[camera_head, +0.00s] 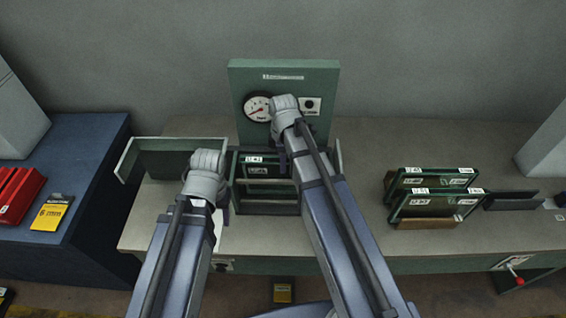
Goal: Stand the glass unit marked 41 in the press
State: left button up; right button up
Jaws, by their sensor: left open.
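The press (284,75) is a green machine with a dial, at the back middle of the bench. In its bay a dark green-framed unit (238,172) stands upright, with small white labels on its top edge; my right arm covers part of it. Two more framed glass units, a rear one (397,183) and a front one (400,212), stand in wooden holders on the right. The label numbers are too small to read surely. My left gripper (222,208) is open at the bay's left side. My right gripper (280,145) is in front of the press, its fingers mostly hidden.
A green door panel (175,158) stands out to the press's left. A dark holder (511,201) lies at the bench's right. A blue cabinet (88,165) carries red items (18,195) and a yellow card (50,216). The bench between press and right-hand units is clear.

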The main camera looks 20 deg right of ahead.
jog(key=o, duration=0.4)
jog(key=shift+r, duration=0.15)
notch_tip(320, 180, up, 12)
jog(key=p, duration=1.2)
jog(key=s+a+m+h, duration=0.1)
jog(key=s+a+m, duration=0.9)
jog(key=s, duration=0.4)
jog(key=shift+s+a+m, duration=0.2)
jog(key=shift+a+m, duration=0.05)
jog(key=shift+m, duration=0.35)
